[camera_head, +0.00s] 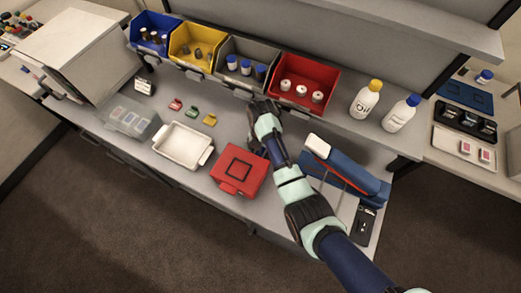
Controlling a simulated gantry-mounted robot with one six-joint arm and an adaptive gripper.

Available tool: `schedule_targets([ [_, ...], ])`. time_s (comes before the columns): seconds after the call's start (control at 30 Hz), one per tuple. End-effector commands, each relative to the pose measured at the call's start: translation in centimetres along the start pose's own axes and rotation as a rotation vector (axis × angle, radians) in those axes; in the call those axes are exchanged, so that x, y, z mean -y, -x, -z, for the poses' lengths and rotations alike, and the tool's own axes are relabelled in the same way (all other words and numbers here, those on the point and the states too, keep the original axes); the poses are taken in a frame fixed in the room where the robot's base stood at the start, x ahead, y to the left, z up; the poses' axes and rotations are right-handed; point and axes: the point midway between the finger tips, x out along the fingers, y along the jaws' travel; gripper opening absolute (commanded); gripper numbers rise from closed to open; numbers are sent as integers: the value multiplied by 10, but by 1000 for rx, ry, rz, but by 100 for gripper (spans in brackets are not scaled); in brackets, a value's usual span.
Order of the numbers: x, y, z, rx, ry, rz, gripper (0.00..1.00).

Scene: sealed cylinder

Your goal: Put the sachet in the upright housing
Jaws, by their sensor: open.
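My gripper (264,108) is over the back of the bench, in front of the grey and red bins. Its jaws are open, though small and dark here, and I see nothing held between them. I cannot pick out a sachet for certain. Two small white-and-pink packets (475,151) lie on a pale tray at the far right and may be sachets. I cannot identify an upright housing; my gripper and arm hide part of the bench beneath them.
Blue (145,48), yellow (191,60), grey (238,80) and red (299,101) bins line the back. A white tray (164,141), red box (238,188) and blue device (346,178) occupy the bench. Two bottles stand at right. Small coloured pieces lie left of my gripper.

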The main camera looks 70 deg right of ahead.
Motion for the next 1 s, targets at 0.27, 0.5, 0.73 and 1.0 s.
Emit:
schedule_targets([
  [0.27,0,0,0,1,0,-1,59],
  [0.5,0,1,0,1,0,-1,22],
  [0.73,0,1,0,1,0,-1,18],
  [1.0,-1,28,-1,3,0,-4,18],
])
